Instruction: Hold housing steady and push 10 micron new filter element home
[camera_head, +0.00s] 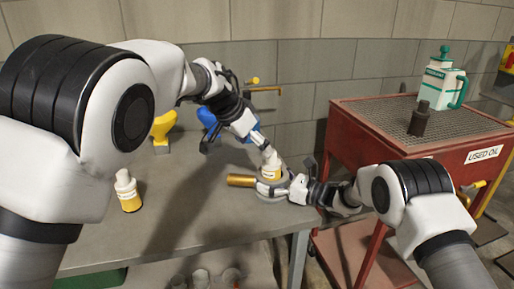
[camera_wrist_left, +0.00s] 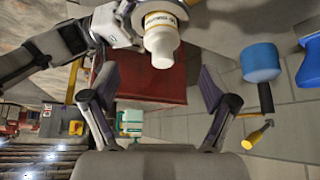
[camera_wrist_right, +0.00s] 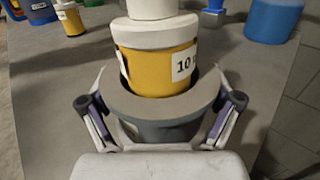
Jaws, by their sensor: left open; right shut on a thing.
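The housing is a grey cup with a thick rim (camera_wrist_right: 150,108), standing near the table's right edge; it also shows in the head view (camera_head: 272,190). The yellow filter element (camera_wrist_right: 155,68), with a white cap and a label reading "10", stands upright partly inside it. Much of its yellow body shows above the rim. My right gripper (camera_wrist_right: 160,105) is shut on the housing, one finger on each side. My left gripper (camera_wrist_left: 160,80) is open and empty, close above the element (camera_wrist_left: 160,32), whose white narrow top points towards it. Its fingertips are hard to make out in the head view.
Another yellow-and-white filter (camera_head: 128,192) stands on the table (camera_head: 180,215) at the left. A brass-coloured cylinder (camera_head: 241,180) lies beside the housing. Blue and yellow items stand behind. A red used-oil cart (camera_head: 420,160) at the right bears a dark filter (camera_head: 419,119) and a jug (camera_head: 440,82).

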